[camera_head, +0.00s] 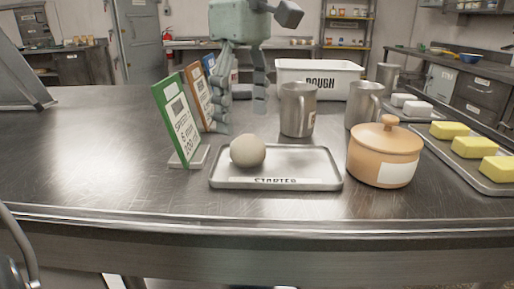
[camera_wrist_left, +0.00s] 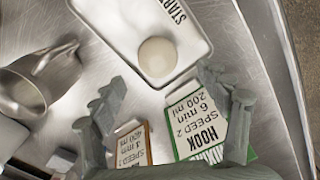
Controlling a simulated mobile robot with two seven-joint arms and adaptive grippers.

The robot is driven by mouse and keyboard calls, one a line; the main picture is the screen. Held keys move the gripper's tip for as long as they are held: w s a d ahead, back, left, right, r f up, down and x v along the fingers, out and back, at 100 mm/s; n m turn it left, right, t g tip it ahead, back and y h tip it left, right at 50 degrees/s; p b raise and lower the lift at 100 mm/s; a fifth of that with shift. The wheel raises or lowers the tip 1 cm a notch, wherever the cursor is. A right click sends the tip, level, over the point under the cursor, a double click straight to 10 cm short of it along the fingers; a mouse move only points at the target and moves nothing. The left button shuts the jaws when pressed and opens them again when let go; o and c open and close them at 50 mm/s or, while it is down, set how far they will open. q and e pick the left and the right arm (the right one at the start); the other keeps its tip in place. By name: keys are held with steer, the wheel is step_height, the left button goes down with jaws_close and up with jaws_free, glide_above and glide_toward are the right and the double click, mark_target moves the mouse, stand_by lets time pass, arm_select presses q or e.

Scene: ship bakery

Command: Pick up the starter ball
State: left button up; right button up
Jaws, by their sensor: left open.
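The starter ball (camera_head: 248,150) is a pale beige dough ball on the left part of a grey metal tray (camera_head: 318,181) labelled STARTER. In the left wrist view the ball (camera_wrist_left: 157,57) sits on the tray (camera_wrist_left: 112,18), just beyond the fingertips. My left gripper (camera_head: 241,118) hangs fingers down above the table, behind the ball in the head view. In the wrist view its fingers (camera_wrist_left: 160,82) are spread wide with nothing between the tips. The ball looks apart from both fingers. My right gripper is not in view.
A green-framed recipe card (camera_head: 177,122) and an orange-framed one (camera_head: 199,97) stand left of the tray, close to the left gripper. Metal mugs (camera_head: 297,110), a lidded orange pot (camera_head: 384,158) and a white DOUGH bin (camera_head: 320,74) stand right and behind.

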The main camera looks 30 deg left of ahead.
mark_target(248, 162)
arm_select(q)
steer(key=f, duration=0.5)
steer(key=shift+w+d+f, duration=0.1)
steer(key=shift+d+f, duration=0.1)
steer(key=shift+f, duration=0.05)
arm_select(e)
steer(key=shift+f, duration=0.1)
arm_select(q)
steer(key=c, duration=1.3)
steer(key=shift+r, duration=0.15)
step_height(248, 162, up, 18)
steer(key=p, duration=0.1)
steer(key=shift+p, duration=0.35)
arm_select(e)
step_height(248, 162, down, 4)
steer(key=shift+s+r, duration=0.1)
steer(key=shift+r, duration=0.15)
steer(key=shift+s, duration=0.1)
